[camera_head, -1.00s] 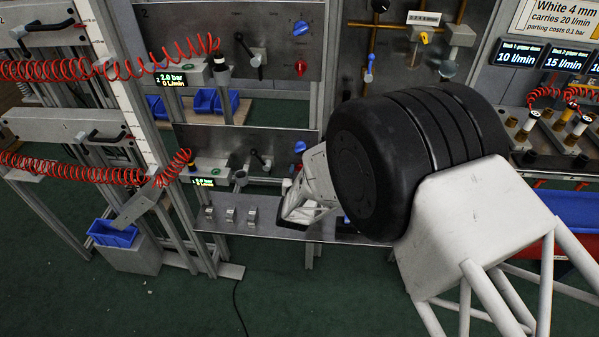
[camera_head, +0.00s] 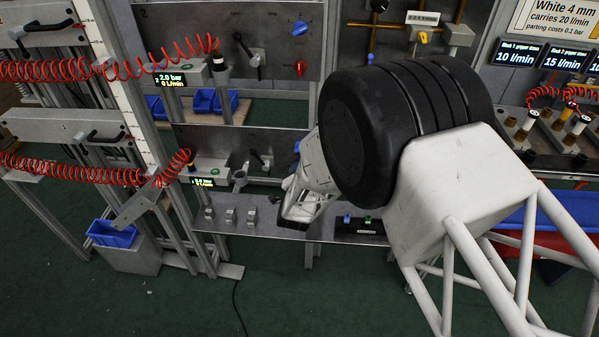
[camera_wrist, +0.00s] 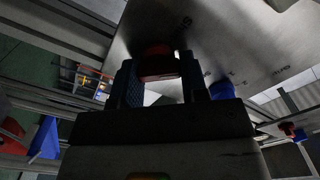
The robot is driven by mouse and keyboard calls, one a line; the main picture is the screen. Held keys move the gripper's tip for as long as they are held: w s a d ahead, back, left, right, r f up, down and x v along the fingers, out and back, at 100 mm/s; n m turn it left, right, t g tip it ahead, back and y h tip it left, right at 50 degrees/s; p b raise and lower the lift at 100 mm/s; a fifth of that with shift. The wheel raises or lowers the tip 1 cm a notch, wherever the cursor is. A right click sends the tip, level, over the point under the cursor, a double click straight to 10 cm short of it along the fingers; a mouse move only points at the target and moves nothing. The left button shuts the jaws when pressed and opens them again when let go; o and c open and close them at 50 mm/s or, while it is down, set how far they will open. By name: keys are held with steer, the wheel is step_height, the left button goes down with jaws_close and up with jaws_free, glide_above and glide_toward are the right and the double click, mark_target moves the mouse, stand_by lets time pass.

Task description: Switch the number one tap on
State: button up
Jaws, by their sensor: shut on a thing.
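The lower panel (camera_head: 222,143) at the middle of the head view carries a blue knob (camera_head: 297,147), mostly hidden by my arm, and a black-handled lever (camera_head: 257,157). My gripper (camera_wrist: 161,78) reaches this panel; in the head view its white body (camera_head: 308,182) hides the panel's lower right part. In the wrist view my two dark fingers stand on either side of a red knob (camera_wrist: 157,63) and are shut on it, close to the metal plate (camera_wrist: 215,40). A blue knob (camera_wrist: 221,90) sits just right of the fingers. Which tap is number one cannot be read.
A metal shelf (camera_head: 262,218) with clips runs below the lower panel. Red coiled hoses (camera_head: 90,172) hang at the left. Green floor (camera_head: 290,290) is open in front.

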steer(key=m, duration=0.8)
steer(key=shift+d+f+m, duration=0.15)
steer(key=shift+m, duration=0.25)
steer(key=o, duration=0.9)
steer(key=shift+s, duration=0.2)
steer(key=shift+s, duration=3.7)
